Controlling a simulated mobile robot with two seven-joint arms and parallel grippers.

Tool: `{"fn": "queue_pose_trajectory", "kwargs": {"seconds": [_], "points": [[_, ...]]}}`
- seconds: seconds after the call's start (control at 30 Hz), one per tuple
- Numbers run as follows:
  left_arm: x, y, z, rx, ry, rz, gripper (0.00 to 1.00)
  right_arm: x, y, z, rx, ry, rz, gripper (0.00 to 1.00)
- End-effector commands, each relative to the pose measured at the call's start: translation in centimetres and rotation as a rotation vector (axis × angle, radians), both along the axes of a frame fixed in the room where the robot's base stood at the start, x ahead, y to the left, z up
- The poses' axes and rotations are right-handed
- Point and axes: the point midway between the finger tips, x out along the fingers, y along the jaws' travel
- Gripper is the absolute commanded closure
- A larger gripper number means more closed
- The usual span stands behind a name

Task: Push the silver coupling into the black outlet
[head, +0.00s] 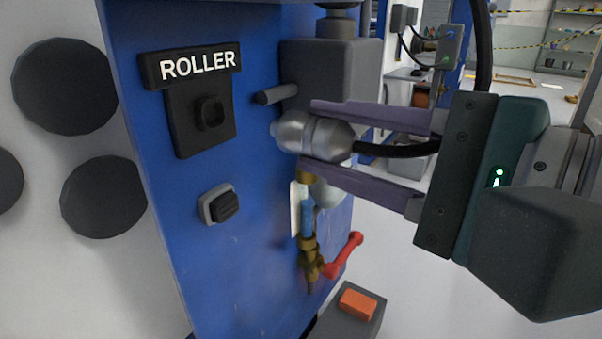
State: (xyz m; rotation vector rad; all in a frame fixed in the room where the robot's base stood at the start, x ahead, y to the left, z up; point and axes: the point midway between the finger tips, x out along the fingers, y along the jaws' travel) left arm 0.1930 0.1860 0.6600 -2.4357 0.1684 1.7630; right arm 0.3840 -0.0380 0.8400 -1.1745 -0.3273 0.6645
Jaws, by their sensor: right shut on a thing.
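The silver coupling (312,134) is a rounded metal plug with a black hose (398,150) at its right end. My right gripper (312,136) comes in from the right and is shut on the coupling, with one purple-grey finger above it and one below. The coupling's left end points toward the blue panel. A black outlet (188,134) is on the panel under the ROLLER sign, left of the coupling and apart from it in the picture. How far the coupling is from the panel surface is hard to tell. My left gripper is not in view.
A grey box with a short dark lever (275,94) sticks out just above the coupling. A brass valve with a red handle (344,255) is below the gripper. A black switch (224,207) is lower on the blue panel (165,235). An orange button box (357,304) stands at the bottom.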

Motion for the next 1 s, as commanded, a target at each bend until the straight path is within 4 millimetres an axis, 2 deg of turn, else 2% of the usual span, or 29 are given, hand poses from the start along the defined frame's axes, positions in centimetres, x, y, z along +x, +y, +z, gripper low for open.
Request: {"fn": "queue_pose_trajectory", "kwargs": {"seconds": [0.17, 0.53, 0.8, 1.0], "points": [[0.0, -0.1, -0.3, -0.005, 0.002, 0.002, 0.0, 0.7, 0.8, 0.0, 0.004, -0.002, -0.004, 1.0], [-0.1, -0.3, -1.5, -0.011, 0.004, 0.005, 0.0, 3.0, 4.1, 0.0, 0.003, -0.002, 0.0, 1.0], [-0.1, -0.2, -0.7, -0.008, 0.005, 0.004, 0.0, 4.2, 5.7, 0.2, 0.001, 0.0, 0.0, 1.0], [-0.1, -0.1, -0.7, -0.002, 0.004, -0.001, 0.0, 4.4, 6.1, 0.1, 0.001, -0.001, 0.0, 1.0]]}}
